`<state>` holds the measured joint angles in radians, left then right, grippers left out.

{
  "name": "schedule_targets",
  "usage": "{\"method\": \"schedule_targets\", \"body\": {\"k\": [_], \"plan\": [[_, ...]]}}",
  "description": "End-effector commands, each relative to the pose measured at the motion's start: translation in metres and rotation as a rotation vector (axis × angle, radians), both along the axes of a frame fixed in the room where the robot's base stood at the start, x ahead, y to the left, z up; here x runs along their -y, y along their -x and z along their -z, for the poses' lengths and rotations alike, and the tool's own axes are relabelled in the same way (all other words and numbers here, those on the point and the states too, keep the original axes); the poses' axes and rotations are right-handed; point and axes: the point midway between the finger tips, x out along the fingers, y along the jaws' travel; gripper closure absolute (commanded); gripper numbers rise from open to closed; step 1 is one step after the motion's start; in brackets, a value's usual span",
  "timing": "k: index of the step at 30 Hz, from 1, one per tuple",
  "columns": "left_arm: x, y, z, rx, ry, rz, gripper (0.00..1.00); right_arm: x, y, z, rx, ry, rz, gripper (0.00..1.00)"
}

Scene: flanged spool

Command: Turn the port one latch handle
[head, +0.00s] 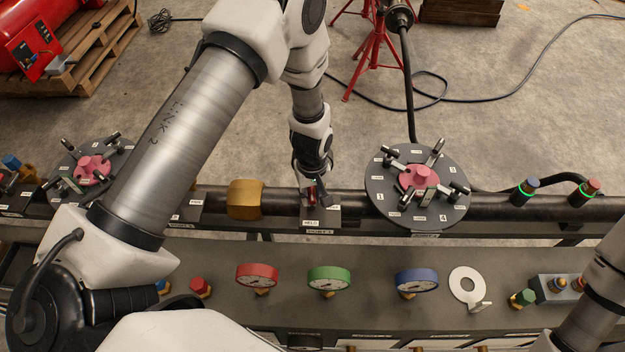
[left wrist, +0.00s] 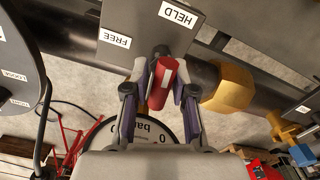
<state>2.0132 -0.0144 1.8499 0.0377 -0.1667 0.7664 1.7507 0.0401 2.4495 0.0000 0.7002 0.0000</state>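The port one latch handle (head: 312,196) is a small red bar with a white stripe. It stands on a grey plate (head: 330,217) on the dark pipe, in the middle of the head view. In the left wrist view the red handle (left wrist: 162,82) sits between the fingers of my left gripper (left wrist: 163,88). The plate (left wrist: 150,38) carries labels HELD and FREE. My left gripper (head: 311,186) reaches down over the handle, its fingers close against both sides. The handle's foot is partly hidden. My right gripper is out of view.
A round grey flange (head: 380,207) with a pink hub and clamps stands right of the plate. A brass collar (head: 245,200) is on the pipe to the left. Red (head: 257,277), green (head: 328,281) and blue (head: 416,283) gauges line the bench in front.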

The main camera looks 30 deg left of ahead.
Motion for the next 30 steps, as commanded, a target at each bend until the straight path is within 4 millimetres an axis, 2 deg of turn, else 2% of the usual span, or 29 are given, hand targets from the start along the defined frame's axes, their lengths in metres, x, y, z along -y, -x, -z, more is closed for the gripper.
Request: {"method": "schedule_targets", "body": {"k": [16,30], "plan": [[0.0001,-0.0006,0.0002,0.004,-0.005,-0.808,0.76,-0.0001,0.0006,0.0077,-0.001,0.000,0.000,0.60],[0.0000,-0.0009,-0.0017,0.005,-0.010,-1.504,0.76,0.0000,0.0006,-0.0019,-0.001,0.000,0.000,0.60]]}}
